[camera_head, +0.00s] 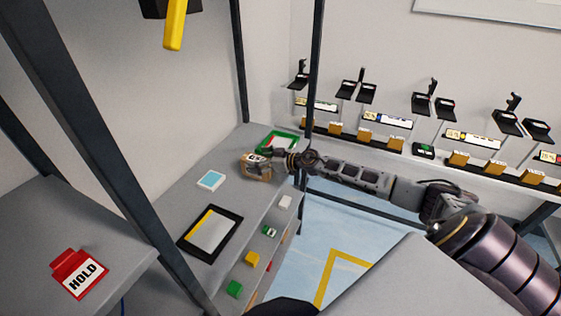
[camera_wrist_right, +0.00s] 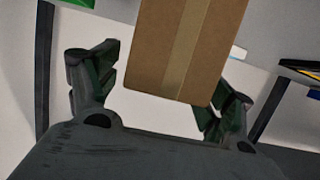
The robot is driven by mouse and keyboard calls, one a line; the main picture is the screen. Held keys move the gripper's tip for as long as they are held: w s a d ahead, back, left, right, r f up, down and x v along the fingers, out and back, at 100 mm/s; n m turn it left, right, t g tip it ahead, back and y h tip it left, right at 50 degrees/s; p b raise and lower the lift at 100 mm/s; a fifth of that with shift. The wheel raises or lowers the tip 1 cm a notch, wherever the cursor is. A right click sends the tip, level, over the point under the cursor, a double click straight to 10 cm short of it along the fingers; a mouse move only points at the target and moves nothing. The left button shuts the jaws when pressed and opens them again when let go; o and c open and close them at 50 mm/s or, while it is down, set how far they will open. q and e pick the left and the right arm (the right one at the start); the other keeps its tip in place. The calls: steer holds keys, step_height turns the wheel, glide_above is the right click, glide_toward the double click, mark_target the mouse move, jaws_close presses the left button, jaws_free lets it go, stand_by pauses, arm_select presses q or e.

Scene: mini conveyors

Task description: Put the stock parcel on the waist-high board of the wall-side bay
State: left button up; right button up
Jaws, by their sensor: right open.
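The stock parcel (camera_head: 256,169), a small brown carton with a printed label, stands on the grey board (camera_head: 190,185) left of centre in the head view. My right gripper (camera_head: 275,159) reaches in from the right and is at the parcel's right side. In the right wrist view the brown carton (camera_wrist_right: 185,50) with a tape strip shows large, between and beyond the open fingers of my right gripper (camera_wrist_right: 162,80). Whether a finger touches it I cannot tell. My left gripper is not in view.
A green-rimmed tray (camera_head: 278,140) lies behind the parcel. A light-blue pad (camera_head: 211,180) and a black-framed panel (camera_head: 210,232) lie on the same board. A red HOLD sign (camera_head: 79,273) stands on a board at left. Dark posts (camera_head: 313,80) rise near my arm.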

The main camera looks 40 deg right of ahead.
steer(key=v, duration=1)
steer(key=shift+s+b, duration=0.25)
steer(key=shift+b, duration=0.2)
stand_by(0.8)
steer(key=shift+s+d+r, duration=0.15)
steer(key=shift+d, duration=0.05)
stand_by(0.9)
